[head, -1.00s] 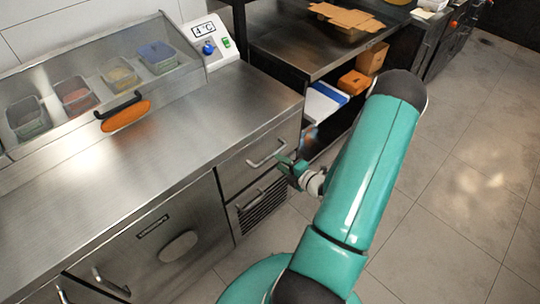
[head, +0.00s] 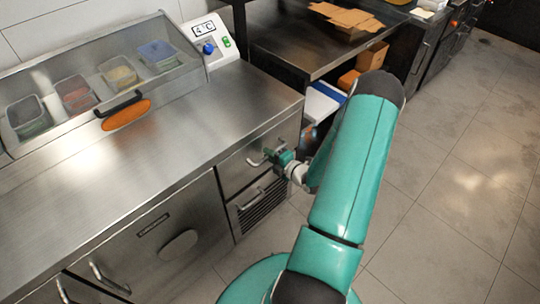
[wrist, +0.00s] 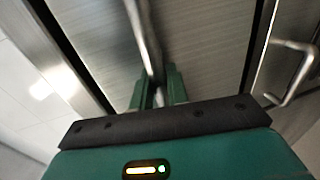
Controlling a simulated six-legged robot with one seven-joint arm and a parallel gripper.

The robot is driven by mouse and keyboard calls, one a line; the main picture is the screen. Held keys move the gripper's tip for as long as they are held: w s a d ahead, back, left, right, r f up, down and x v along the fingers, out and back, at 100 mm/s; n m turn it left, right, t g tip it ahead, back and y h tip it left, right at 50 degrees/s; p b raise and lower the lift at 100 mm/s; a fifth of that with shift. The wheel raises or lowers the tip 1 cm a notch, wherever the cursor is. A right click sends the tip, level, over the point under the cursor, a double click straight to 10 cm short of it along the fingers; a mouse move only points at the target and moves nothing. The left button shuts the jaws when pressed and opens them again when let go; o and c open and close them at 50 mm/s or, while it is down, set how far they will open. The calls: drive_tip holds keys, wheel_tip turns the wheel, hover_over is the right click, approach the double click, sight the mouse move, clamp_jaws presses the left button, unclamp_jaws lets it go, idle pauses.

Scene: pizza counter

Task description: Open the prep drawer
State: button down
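The prep drawer (head: 236,169) is a steel front under the right end of the counter. It looks closed, flush with the cabinet. Its bar handle (head: 255,162) shows just left of my gripper (head: 279,158), which partly covers it. In the wrist view the handle (wrist: 147,40) runs down between the two green fingers of my gripper (wrist: 158,88). The fingers lie close on both sides of the bar and look shut on it; the exact contact is blurred.
A vented lower front (head: 262,205) with its own handle sits below the drawer. A shelf unit (head: 300,60) with boxes stands to the right. The steel counter (head: 130,150) is bare in front of the ingredient bins. The floor (head: 440,190) at right is clear.

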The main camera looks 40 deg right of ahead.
drive_tip(key=f+v, duration=0.2)
drive_tip(key=v, duration=0.9)
drive_tip(key=s+a+f+v, duration=0.1)
drive_tip(key=f+v, duration=0.2)
drive_tip(key=v, duration=0.9)
drive_tip(key=shift+s+d, duration=0.3)
drive_tip(key=shift+d, duration=0.15)
drive_tip(key=shift+r, duration=0.1)
drive_tip(key=c, duration=1.4)
unclamp_jaws()
drive_tip(key=v, duration=1.3)
drive_tip(key=shift+s, duration=0.4)
drive_tip(key=shift+a+r, duration=0.1)
